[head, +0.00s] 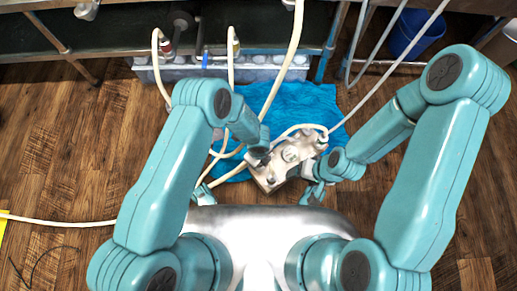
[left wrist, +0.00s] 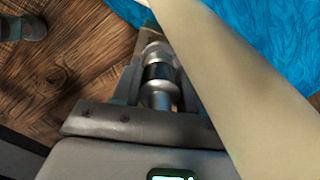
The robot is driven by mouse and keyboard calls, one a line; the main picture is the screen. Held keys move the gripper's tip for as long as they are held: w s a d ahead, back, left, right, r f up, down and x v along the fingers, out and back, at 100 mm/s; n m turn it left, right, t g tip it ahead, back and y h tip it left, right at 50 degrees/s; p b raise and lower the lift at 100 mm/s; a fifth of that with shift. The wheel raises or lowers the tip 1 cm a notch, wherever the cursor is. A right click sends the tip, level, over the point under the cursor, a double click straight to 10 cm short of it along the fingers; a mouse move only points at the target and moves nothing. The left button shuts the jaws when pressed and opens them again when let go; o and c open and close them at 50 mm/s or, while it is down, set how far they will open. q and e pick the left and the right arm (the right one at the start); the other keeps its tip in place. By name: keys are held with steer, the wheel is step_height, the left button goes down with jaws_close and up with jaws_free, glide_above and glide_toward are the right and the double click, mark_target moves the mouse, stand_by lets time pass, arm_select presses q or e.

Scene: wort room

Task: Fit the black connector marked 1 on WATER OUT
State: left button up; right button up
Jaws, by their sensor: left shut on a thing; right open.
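My left gripper (left wrist: 155,92) is shut on a silver connector with a black band (left wrist: 159,72). The number on it cannot be read. In the head view my left wrist hangs over the left end of a silver metal block with round fittings (head: 289,154), and hides its jaws and the connector. The block lies tilted on a blue towel (head: 312,100); no WATER OUT marking is readable. A cream hose (left wrist: 232,85) crosses close in front of the left wrist camera. My right gripper (head: 314,188) is open beside the block's right lower end, apparently empty.
Cream hoses (head: 292,62) loop down to the block area from a bench frame. A pale crate (head: 268,66) stands behind the towel, and a blue bucket (head: 416,32) at the back right.

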arm_select(q)
steer(key=shift+f+b, duration=0.4)
steer(key=shift+f, duration=0.05)
steer(key=o, duration=1.2)
steer(key=shift+o, duration=0.2)
steer(key=shift+r, duration=0.1)
step_height(320, 180, up, 8)
steer(key=p, duration=0.5)
